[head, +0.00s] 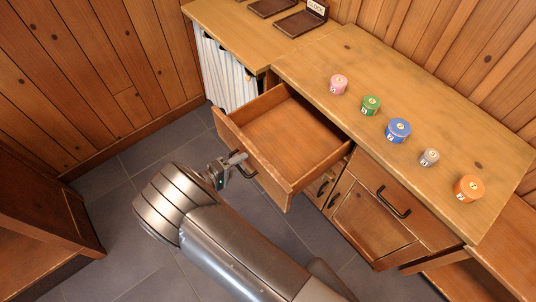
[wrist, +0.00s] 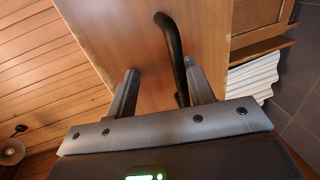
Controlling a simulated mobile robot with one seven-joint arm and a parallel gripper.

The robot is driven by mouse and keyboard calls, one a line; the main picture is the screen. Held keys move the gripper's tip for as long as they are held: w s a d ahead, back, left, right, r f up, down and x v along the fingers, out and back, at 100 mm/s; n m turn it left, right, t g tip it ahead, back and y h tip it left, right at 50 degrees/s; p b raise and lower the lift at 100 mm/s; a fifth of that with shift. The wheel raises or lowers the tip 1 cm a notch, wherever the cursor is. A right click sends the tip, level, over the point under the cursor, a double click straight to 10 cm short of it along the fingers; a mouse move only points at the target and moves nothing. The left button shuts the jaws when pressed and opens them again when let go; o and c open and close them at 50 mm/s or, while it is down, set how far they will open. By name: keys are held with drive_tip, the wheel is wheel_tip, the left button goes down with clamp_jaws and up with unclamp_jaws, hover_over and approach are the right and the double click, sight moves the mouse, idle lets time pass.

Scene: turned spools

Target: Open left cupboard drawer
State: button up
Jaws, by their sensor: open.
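The left cupboard drawer (head: 291,135) is pulled well out of the cupboard in the head view, and its inside is empty. Its front carries a dark bar handle (head: 243,168). In the wrist view the drawer front (wrist: 150,40) fills the middle, with the handle (wrist: 172,45) running down between my two fingers. My gripper (head: 238,162) is open at the drawer front. In the wrist view the fingers of my gripper (wrist: 163,82) stand apart, the right one close to the handle. I cannot tell whether either finger touches it.
Several colored spools, among them a blue one (head: 398,130) and an orange one (head: 468,188), stand on the cupboard top (head: 350,60). A shut right drawer (head: 390,195) sits beside the open one. A striped curtain (head: 225,80) hangs at left. Grey floor (head: 110,180) is clear at left.

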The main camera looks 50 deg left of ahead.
sight(251, 156)
drive_tip(key=o, duration=1.1)
drive_tip(key=w+r, duration=0.1)
drive_tip(key=w+d+r, duration=0.1)
drive_tip(key=d+r, duration=0.1)
drive_tip(key=r, duration=0.1)
drive_tip(key=shift+w, duration=0.4)
drive_tip(key=shift+o, duration=0.2)
drive_tip(key=w+d+r, duration=0.1)
drive_tip(key=w+d, duration=0.1)
drive_tip(key=w+d+r, duration=0.2)
drive_tip(key=shift+w+d+r, duration=0.6)
drive_tip(key=shift+d+r, duration=0.2)
drive_tip(key=c, duration=0.7)
drive_tip(key=shift+w+d, duration=0.2)
drive_tip(key=c, duration=0.5)
drive_tip(key=shift+w+d+r, duration=0.15)
drive_tip(key=shift+d+r, duration=0.05)
drive_tip(key=shift+c, duration=0.2)
